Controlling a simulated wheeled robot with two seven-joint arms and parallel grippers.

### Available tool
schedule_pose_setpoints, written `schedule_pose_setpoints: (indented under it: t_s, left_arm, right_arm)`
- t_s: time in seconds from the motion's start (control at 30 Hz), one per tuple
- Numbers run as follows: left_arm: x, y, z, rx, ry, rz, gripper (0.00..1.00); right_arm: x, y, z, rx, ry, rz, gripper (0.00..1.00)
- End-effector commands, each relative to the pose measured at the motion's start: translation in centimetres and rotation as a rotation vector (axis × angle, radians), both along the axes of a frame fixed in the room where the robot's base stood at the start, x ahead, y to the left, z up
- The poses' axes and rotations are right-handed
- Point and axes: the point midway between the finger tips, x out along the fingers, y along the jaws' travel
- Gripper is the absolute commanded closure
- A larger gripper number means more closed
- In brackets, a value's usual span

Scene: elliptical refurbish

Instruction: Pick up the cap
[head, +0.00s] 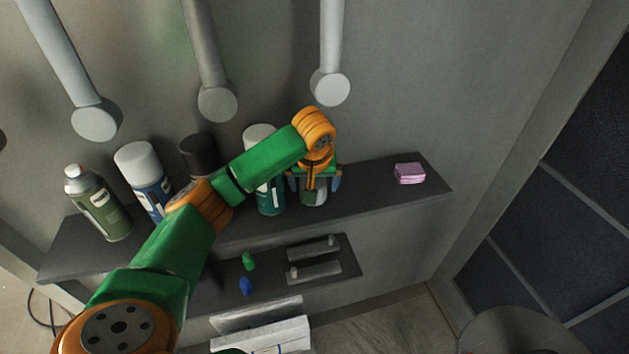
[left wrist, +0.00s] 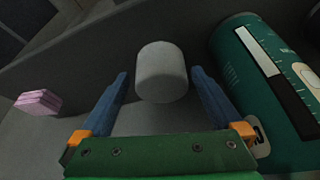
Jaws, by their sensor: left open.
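A pale grey, rounded cylinder that looks like the cap (left wrist: 161,72) shows in the left wrist view between the blue fingertips of my left gripper (left wrist: 159,76). The fingers are open, with a gap on each side of it. In the head view my left gripper (head: 314,183) points down over the shelf. A small pale object (head: 314,196) shows below and between its fingers, partly covered by the gripper. My right gripper is not in view.
A green can (left wrist: 262,85) stands close beside the right finger in the wrist view. Several spray cans, one olive (head: 100,207), line the dark shelf (head: 385,195) to the left. A pink block (head: 409,173) lies to the right. Round-ended grey rods (head: 330,87) hang above.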

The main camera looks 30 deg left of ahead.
Motion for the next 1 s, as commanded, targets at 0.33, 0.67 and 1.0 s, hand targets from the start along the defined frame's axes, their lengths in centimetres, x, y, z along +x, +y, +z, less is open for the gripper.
schedule_pose_setpoints:
  t_s: [0.33,0.67,1.0]
  left_arm:
    - [0.9,0.7,-1.2,0.002,-0.001,-0.001,0.0]
    - [0.9,0.7,-1.2,0.002,-0.001,0.0,0.66]
    - [0.7,0.4,0.1,0.0,-0.002,-0.003,0.66]
  right_arm:
    - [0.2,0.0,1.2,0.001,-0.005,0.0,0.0]
    - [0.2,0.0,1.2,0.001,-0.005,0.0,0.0]
    - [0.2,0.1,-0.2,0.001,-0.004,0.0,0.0]
